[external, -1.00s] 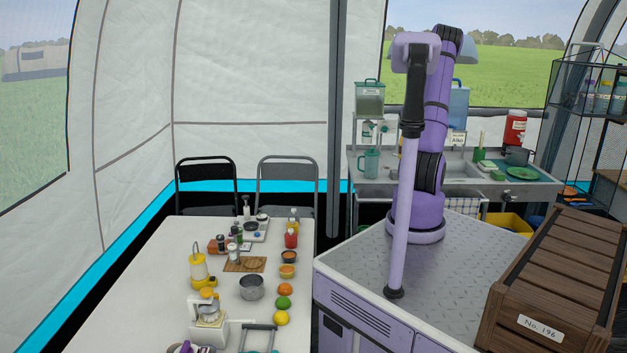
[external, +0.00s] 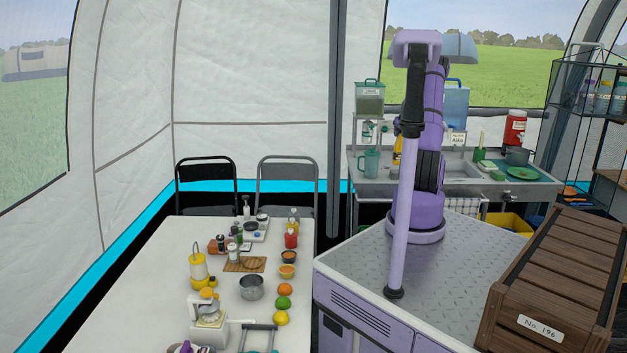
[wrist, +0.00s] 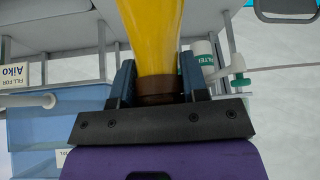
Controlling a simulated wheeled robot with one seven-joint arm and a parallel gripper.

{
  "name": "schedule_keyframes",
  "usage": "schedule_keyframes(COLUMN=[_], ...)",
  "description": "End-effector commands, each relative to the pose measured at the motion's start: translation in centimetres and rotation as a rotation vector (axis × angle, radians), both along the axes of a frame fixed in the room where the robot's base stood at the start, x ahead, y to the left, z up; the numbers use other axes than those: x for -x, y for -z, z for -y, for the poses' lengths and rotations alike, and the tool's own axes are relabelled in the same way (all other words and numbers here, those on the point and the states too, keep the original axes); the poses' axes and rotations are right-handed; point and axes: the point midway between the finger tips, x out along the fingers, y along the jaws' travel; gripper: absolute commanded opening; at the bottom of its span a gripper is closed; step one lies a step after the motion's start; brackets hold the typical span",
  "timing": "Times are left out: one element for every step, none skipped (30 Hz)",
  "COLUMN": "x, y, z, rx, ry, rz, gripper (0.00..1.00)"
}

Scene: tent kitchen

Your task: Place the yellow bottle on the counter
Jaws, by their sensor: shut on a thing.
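The yellow bottle (wrist: 152,35) is between the two fingers of my gripper (wrist: 157,78) in the wrist view, with its brown end nearest the palm. My gripper is shut on it. In the external view a small part of the yellow bottle (external: 397,152) shows at the left edge of my arm, in front of the back counter. My arm hides my gripper and most of the bottle there. The metal counter (external: 465,180) with a sink stands at the back. I cannot tell whether the bottle touches it.
A green mug (external: 370,162), a dispenser (external: 369,98) and a blue water container (external: 457,105) stand around the counter's left part. A green plate (external: 522,173) and a red jug (external: 515,128) are at its right. The white table (external: 150,290) holds food and kitchenware.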

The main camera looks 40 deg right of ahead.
Motion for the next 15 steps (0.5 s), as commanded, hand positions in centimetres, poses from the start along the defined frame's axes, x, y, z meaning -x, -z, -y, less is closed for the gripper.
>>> schedule_keyframes(x=[-0.8,-1.1,-1.5,-1.7,-1.9,-2.2,-2.3,-2.5,-2.6,-2.6,-2.7,-2.8,-2.8,-2.9,-3.1], y=[0.1,0.1,0.2,0.2,0.2,0.2,0.3,0.3,0.3,0.3,0.3,0.3,0.3,0.3,0.3], z=[0.7,1.0,1.4,1.7,2.0,2.2,2.4,2.5,2.6,2.6,2.7,2.8,2.8,2.9,3.1], rx=[0.002,0.002,0.002,0.002,0.002,0.002,0.002,0.002,0.002,0.001,0.001,0.001,0.001,0.002,0.002], ry=[-0.001,0.0,0.0,0.001,0.001,0.001,0.001,0.001,0.001,0.001,0.001,0.001,0.001,0.001,0.001], rz=[0.002,0.001,0.001,0.001,0.001,0.001,0.001,0.001,0.001,0.0,0.0,0.0,0.0,0.001,0.001], gripper=[0.0,0.0,0.0,0.0,0.0,0.0,0.0,0.0,0.0,0.0,0.0,0.0,0.0,0.0,0.0])
